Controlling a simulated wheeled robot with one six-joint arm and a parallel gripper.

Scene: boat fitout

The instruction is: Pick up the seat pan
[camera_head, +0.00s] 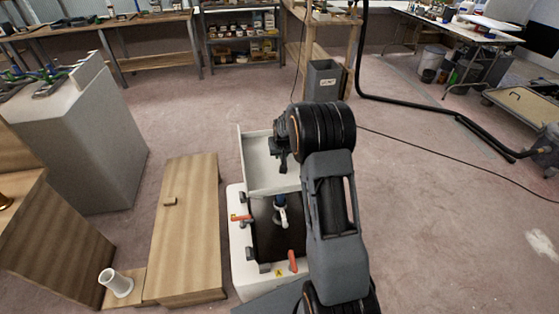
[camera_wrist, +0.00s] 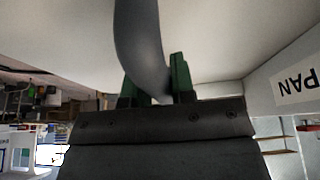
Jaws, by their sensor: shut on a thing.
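The seat pan (camera_head: 262,176) is a pale grey, shallow tray-like piece beyond and partly behind my gripper in the head view. In the wrist view its pale surface (camera_wrist: 225,30) fills the upper part, and a white label (camera_wrist: 297,85) reading "PAN" shows at the right. My gripper (camera_wrist: 153,82) has green fingers on either side of a curved grey bar, which seems to be the pan's handle. The gripper also shows in the head view (camera_head: 281,158), where my arm hides the pan's right part and the grasp is hard to make out.
A wooden box (camera_head: 185,235) and a grey block (camera_head: 75,140) stand to the left. A grey bin (camera_head: 322,80) stands behind. A black hose (camera_head: 430,108) lies at the right; open floor (camera_head: 440,200) is there too.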

